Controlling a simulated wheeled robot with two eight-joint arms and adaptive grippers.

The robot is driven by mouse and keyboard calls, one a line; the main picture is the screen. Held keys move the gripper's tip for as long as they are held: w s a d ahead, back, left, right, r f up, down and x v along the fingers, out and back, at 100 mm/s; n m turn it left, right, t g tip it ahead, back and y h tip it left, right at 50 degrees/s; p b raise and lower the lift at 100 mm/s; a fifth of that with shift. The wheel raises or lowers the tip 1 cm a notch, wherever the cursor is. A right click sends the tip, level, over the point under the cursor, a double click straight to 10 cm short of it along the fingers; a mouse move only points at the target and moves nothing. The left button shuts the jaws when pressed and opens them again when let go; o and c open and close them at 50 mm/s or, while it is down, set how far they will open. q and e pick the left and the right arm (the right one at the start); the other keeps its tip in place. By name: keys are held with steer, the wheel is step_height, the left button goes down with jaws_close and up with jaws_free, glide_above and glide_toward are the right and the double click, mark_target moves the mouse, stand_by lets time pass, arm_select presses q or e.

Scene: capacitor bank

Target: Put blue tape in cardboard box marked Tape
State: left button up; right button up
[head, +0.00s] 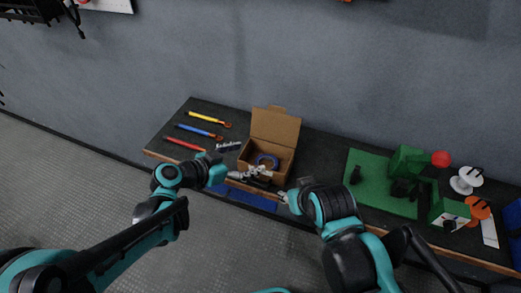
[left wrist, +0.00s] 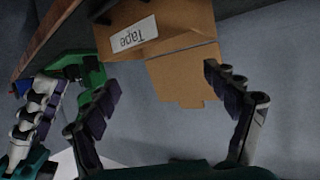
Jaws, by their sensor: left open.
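The open cardboard box (head: 285,158) stands on the dark workbench, with its lid flap raised at the back. The blue tape (head: 268,159), a ring, shows inside the box opening. In the left wrist view the box (left wrist: 180,45) appears inverted, with a white "Tape" label (left wrist: 133,34); the tape is hidden there. My left gripper (head: 262,176) is at the front of the box. Its fingers (left wrist: 165,90) are spread and empty. My right gripper (head: 284,197) is low in front of the box at the bench edge; its jaws are unclear.
Yellow, blue and red handled tools (head: 200,131) lie on the bench left of the box. A green mat (head: 362,166) with green blocks (head: 405,160) is to the right. Orange and white spools (head: 466,181) sit farther right. A grey wall rises behind the bench.

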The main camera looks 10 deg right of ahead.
arm_select(q)
steer(key=v, duration=0.3)
steer(key=shift+s+a+r+p, duration=0.1)
steer(key=shift+s+a+p, duration=0.05)
steer(key=shift+a+p, duration=0.15)
steer(key=s+a+n+y, duration=0.4)
steer(key=a, duration=0.3)
steer(key=s+a+f+n+y, duration=0.1)
steer(key=s+a+n+y, duration=0.3)
steer(key=a, duration=0.4)
steer(key=s+a+n+t+y, duration=0.1)
steer(key=s+a+n+y, duration=0.3)
steer(key=a, duration=0.3)
steer(key=shift+a+f+n, duration=0.2)
steer(key=shift+f+n, duration=0.1)
steer(key=shift+f, duration=0.1)
steer(key=shift+s, duration=0.15)
